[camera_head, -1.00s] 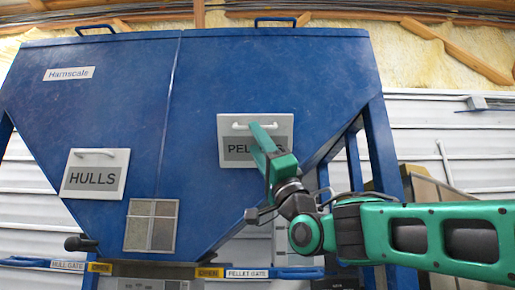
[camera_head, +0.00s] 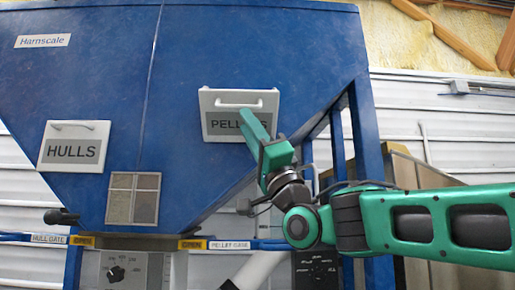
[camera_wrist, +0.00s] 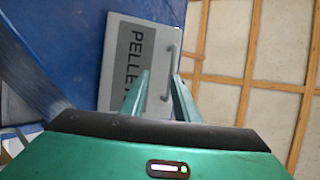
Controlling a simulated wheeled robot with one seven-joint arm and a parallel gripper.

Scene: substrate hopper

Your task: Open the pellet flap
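The pellet flap (camera_head: 208,132) is a pale framed plate with a grey PELLETS label on the blue hopper's right half. It has a pale bar handle (camera_head: 238,105) near its top edge. I cannot tell whether the flap stands slightly off the hopper. My gripper (camera_head: 245,114) is in front of the label, its fingertips just below the handle's right part in the head view. In the wrist view, my gripper (camera_wrist: 162,76) has its two fingers apart, with the flap (camera_wrist: 112,60) behind them. The handle (camera_wrist: 176,66) shows near and between the fingertips; contact is unclear.
The HULLS flap (camera_head: 73,146) is on the hopper's left, with a small window panel (camera_head: 132,198) between. The pellet gate bar (camera_head: 232,245) and control panels lie below. A blue support post (camera_head: 366,130) stands right of the flap, behind my arm.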

